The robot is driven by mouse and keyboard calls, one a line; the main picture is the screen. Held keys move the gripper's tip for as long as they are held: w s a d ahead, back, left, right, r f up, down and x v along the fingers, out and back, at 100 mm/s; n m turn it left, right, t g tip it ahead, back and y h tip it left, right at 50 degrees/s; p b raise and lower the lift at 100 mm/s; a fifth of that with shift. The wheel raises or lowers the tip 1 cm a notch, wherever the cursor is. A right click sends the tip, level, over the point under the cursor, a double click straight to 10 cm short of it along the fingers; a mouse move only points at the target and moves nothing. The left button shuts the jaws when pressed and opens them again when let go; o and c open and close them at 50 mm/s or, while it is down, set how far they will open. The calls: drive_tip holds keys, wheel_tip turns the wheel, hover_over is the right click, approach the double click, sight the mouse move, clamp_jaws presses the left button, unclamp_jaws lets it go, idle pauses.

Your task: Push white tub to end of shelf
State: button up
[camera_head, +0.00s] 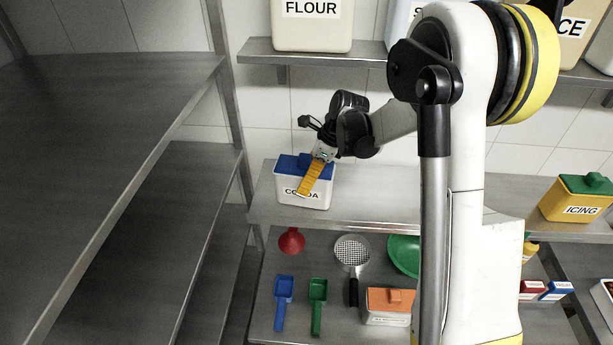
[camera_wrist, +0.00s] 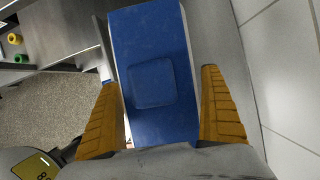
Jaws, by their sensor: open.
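The white tub (camera_head: 318,197) with a blue lid stands upright at the left part of the middle steel shelf (camera_head: 380,198). Its front label is partly covered by a yellow finger. My gripper (camera_head: 310,176) reaches down over the tub, with one finger across its front side. In the wrist view the blue lid (camera_wrist: 153,80) lies between the two yellow fingers of my gripper (camera_wrist: 158,80), one on each side. The fingers are spread, and whether they touch the tub is hard to tell.
A yellow icing tub (camera_head: 577,199) with a green lid stands far right on the same shelf. The shelf between the tubs looks clear, partly hidden by my arm. A flour bin (camera_head: 312,30) sits above. Scoops and a strainer (camera_head: 352,250) are below. A post (camera_head: 230,100) rises left.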

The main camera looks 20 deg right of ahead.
drive_tip(key=shift+a, duration=0.1)
drive_tip(key=v, duration=1.2)
drive_tip(key=shift+s, duration=0.1)
drive_tip(key=shift+a+r, duration=0.1)
